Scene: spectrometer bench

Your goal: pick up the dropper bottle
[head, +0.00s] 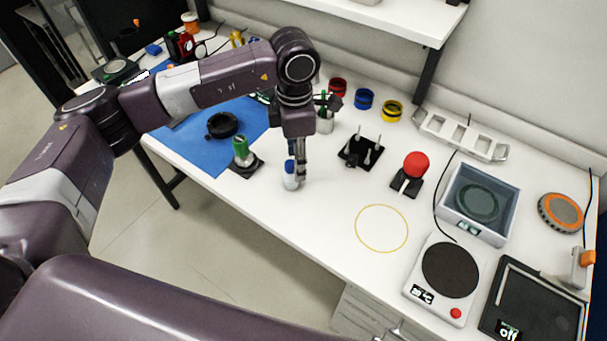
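A small white bottle with a blue upper part (291,182), which looks like the dropper bottle, stands upright on the white bench near its front edge in the head view. My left gripper (297,168) points straight down at it. One finger shows along the bottle's right side, and the gripper hides part of the bottle's top. I cannot tell whether the fingers are closed on it or only around it. My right gripper is not in view.
A green-topped item on a black base (241,152) stands close on the left, by a blue mat (190,150). Bare bench around a yellow ring (381,205) is free.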

